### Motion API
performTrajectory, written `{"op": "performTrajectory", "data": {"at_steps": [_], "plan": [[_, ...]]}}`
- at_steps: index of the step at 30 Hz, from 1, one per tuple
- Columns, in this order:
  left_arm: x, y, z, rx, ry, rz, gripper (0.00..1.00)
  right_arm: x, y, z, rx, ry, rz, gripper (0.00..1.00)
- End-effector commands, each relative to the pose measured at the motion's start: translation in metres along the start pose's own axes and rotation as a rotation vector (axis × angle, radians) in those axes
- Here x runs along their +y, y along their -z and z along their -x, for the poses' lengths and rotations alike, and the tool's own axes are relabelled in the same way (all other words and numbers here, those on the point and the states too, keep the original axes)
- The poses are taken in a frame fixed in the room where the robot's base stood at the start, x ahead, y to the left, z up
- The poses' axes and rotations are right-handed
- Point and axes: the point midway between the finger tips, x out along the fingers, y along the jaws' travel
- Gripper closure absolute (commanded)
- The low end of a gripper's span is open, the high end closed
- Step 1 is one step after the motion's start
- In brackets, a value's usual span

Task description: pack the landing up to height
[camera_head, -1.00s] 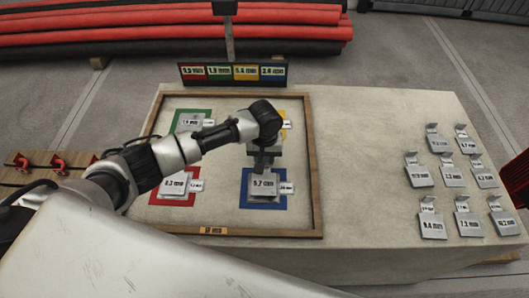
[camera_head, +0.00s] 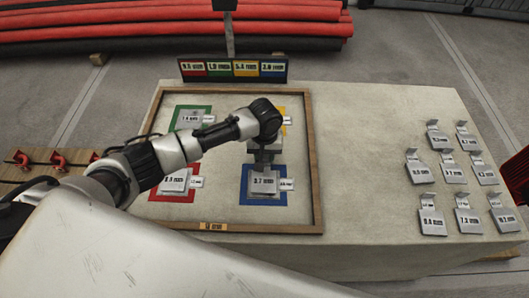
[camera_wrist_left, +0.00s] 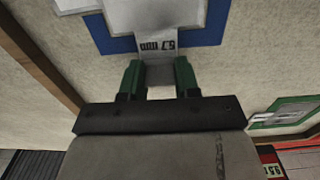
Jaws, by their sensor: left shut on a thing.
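My left gripper (camera_head: 264,158) is over the blue-framed square (camera_head: 250,200) at the near right of the wooden-rimmed tray (camera_head: 318,170). It is shut on the upright tab of a grey metal shim plate (camera_head: 263,181), whose label seems to read 3.7 mm or 5.7 mm. In the left wrist view, the green fingers (camera_wrist_left: 158,80) flank the tab, and the plate (camera_wrist_left: 160,15) lies over the blue frame (camera_wrist_left: 115,42). I cannot tell whether the plate rests on what is below it. My right gripper is not in view.
Other squares are red (camera_head: 160,197), green (camera_head: 178,112) and yellow (camera_head: 287,128), partly behind my arm. A colour-coded sign (camera_head: 233,69) stands behind the tray. Several tabbed shim plates (camera_head: 454,173) lie at the table's right. The table (camera_head: 365,150) between is clear.

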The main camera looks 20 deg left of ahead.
Motion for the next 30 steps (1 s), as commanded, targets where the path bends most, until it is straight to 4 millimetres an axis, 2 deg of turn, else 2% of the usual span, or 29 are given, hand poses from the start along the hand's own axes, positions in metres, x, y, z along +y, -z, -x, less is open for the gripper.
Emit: {"op": "performTrajectory", "data": {"at_steps": [17, 18, 22, 23, 30], "plan": [[0.0003, -0.0002, -0.0089, -0.001, -0.001, 0.001, 0.94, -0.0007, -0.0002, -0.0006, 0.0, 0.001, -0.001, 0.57], [0.0003, 0.0, -0.0085, 0.0, -0.001, 0.001, 0.62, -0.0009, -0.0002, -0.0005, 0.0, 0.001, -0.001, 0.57], [0.0002, -0.0001, -0.0086, 0.0, -0.001, 0.0, 0.43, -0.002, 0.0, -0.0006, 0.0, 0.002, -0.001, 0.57], [0.0001, -0.0001, -0.0085, 0.0, 0.0, 0.0, 0.39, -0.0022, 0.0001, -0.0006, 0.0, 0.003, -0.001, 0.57], [-0.0001, -0.0001, -0.0085, 0.0, 0.0, 0.0, 0.39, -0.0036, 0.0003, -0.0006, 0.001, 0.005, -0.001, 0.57]]}}
